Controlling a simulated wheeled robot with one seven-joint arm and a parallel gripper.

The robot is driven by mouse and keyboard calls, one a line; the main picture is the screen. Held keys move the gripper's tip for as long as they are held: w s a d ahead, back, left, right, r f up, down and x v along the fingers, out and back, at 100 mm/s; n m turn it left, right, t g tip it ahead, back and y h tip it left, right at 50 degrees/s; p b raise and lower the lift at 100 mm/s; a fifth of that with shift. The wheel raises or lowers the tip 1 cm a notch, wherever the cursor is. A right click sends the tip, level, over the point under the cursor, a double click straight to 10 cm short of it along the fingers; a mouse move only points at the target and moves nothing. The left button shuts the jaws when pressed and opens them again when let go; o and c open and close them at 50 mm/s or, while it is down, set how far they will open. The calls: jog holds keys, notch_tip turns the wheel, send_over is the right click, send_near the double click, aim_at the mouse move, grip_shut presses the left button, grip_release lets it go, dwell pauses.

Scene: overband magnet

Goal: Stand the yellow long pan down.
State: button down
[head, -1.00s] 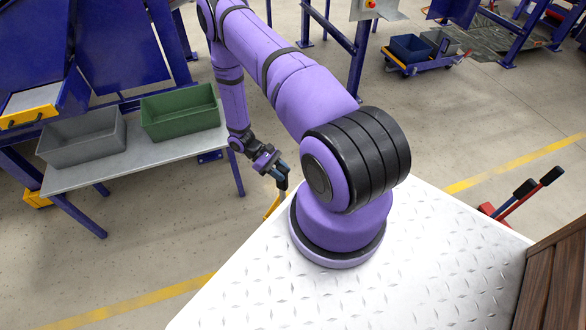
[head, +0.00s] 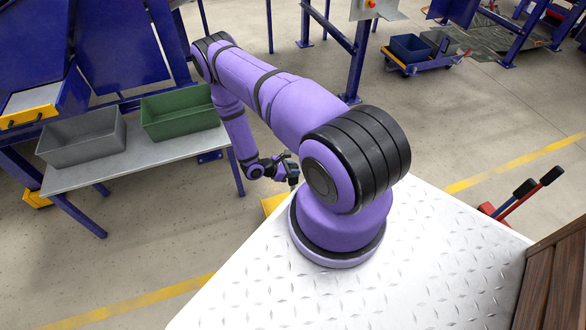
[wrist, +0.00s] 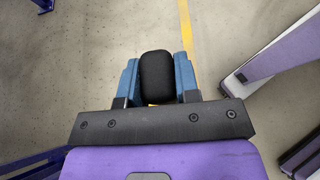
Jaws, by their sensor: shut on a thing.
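The yellow long pan (head: 273,204) shows in the head view as a small yellow patch at the left edge of the white deck, partly hidden by my arm and the deck. My gripper (head: 291,175) is just above it, beside my arm's base. In the wrist view, my gripper (wrist: 157,76) has its blue fingers shut on both sides of a rounded black grip, which looks like the pan's handle. Only a sliver of yellow shows below the grip there. I cannot see the pan's lower edge or whether it touches anything.
A grey bin (head: 82,139) and a green bin (head: 178,112) stand on a grey table (head: 130,160) at left. The white tread-plate deck (head: 400,270) is clear in front. Bare floor (head: 150,240) lies between table and deck. A red-handled truck (head: 515,198) is at right.

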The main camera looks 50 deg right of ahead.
aim_at(293, 182)
jog(key=shift+f, duration=4.2)
jog(key=c, duration=0.8)
grip_release()
jog(key=v, duration=1)
jog(key=shift+w+a+r, duration=0.1)
jog(key=shift+w+a, duration=0.15)
jog(key=shift+a, duration=0.05)
